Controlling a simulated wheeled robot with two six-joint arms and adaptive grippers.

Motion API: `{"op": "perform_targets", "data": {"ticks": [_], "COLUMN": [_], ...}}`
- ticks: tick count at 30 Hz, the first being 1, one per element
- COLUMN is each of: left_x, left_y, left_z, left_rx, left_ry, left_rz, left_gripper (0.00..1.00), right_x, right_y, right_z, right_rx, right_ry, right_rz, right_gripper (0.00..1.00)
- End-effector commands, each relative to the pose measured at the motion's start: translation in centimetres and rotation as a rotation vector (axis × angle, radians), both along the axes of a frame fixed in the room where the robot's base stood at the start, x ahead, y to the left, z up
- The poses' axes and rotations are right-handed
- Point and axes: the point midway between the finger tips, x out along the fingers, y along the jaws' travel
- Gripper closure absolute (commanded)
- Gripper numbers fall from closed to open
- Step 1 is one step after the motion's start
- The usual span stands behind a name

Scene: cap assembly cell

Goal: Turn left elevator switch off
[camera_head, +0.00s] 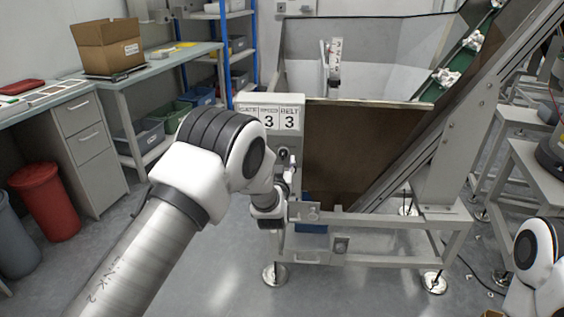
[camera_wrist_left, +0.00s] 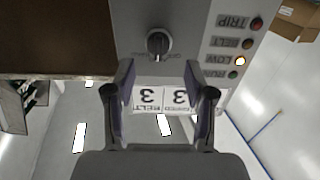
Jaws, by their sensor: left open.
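The elevator's grey control box (camera_head: 270,101) carries a display panel reading 3 and 3 under GATE, SPEED and BELT. A dark rotary switch knob (camera_head: 283,154) sits on the box front below the display. In the left wrist view the picture is upside down, and the knob (camera_wrist_left: 158,42) shows on the grey face just beyond the fingertips. My left gripper (camera_wrist_left: 159,78) is open and empty, its fingers apart on either side of the view's middle. In the head view my left gripper (camera_head: 287,182) is just below the knob, partly hidden by its own wrist.
A brown hopper wall (camera_head: 360,150) and inclined conveyor (camera_head: 465,60) stand to the right. The steel frame (camera_head: 385,222) runs below. A workbench (camera_head: 165,62) and red bin (camera_head: 46,200) are left.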

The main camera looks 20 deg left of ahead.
Motion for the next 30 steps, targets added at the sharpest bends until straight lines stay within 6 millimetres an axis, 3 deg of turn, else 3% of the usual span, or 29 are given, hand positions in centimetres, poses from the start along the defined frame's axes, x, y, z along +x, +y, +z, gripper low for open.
{"op": "perform_targets", "data": {"ticks": [6, 14, 17, 19, 30], "left_x": [3.3, 3.8, 3.7, 3.7, 3.7], "left_y": [0.7, 0.8, 0.8, 0.8, 0.8], "left_z": [-0.1, -0.2, -0.2, -0.2, -0.2], "left_rx": [0.0, 0.001, 0.001, 0.001, -0.023], "left_ry": [0.002, 0.005, 0.005, 0.005, 0.0], "left_rz": [-0.001, -0.002, -0.002, -0.002, -0.002], "left_gripper": [0.46, 0.46, 0.74, 0.99, 1.0], "right_x": [0.0, 0.0, 0.0, 0.0, 0.0], "right_y": [0.0, 0.0, 0.0, 0.0, 0.0], "right_z": [-0.2, -0.2, -0.3, -0.3, -0.4], "right_rx": [0.0, 0.0, 0.0, 0.0, 0.0], "right_ry": [0.0, 0.0, 0.0, 0.0, 0.0], "right_rz": [-0.001, -0.001, -0.001, -0.001, -0.001], "right_gripper": [0.6, 0.6, 0.6, 0.6, 0.6]}}
